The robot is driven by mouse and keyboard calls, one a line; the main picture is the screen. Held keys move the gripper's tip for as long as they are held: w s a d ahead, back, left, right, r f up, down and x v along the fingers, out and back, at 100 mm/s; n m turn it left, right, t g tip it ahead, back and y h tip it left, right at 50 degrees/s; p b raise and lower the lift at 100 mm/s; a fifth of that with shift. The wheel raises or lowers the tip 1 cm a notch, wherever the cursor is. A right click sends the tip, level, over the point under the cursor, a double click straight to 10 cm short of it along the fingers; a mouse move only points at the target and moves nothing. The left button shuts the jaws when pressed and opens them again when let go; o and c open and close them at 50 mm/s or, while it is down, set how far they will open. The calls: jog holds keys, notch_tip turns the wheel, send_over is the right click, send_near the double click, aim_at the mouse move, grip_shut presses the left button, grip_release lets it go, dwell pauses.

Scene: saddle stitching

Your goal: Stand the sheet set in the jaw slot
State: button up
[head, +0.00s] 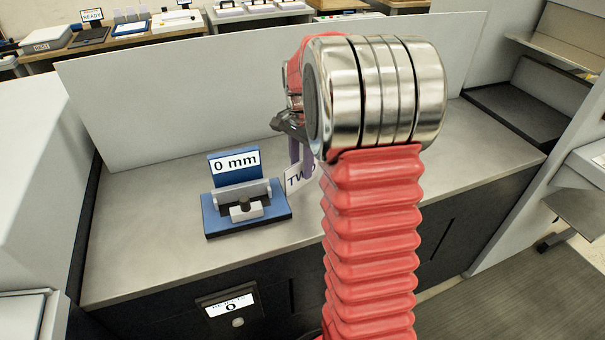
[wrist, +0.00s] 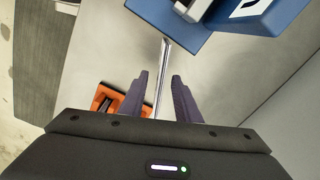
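The sheet set (head: 298,179) is a thin white upright piece marked "TWO", just right of the blue jaw fixture (head: 212,222). In the wrist view the sheet set (wrist: 163,62) is a narrow edge-on strip between my fingers. My gripper (wrist: 159,76) is open around it, with a gap on each side. In the head view my gripper (head: 299,150) points down over the sheet set, which the arm partly hides. The fixture has a blue base, grey jaws (head: 240,192) with a dark knob, and a "0 mm" display (head: 236,164). I see no sheet in the jaws.
An orange object (wrist: 98,94) lies beside my fingers in the wrist view. A pale panel (head: 160,110) stands along the back of the grey bench (head: 130,240). The bench is clear left of the fixture. A counter sign (head: 229,306) on the bench front reads "0".

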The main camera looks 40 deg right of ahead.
jog(key=shift+c, duration=0.3)
grip_shut()
jog(key=shift+r, duration=0.15)
dwell(0.3)
notch_tip(320, 180, up, 10)
jog(key=shift+f, duration=0.1)
dwell(0.4)
dwell(0.4)
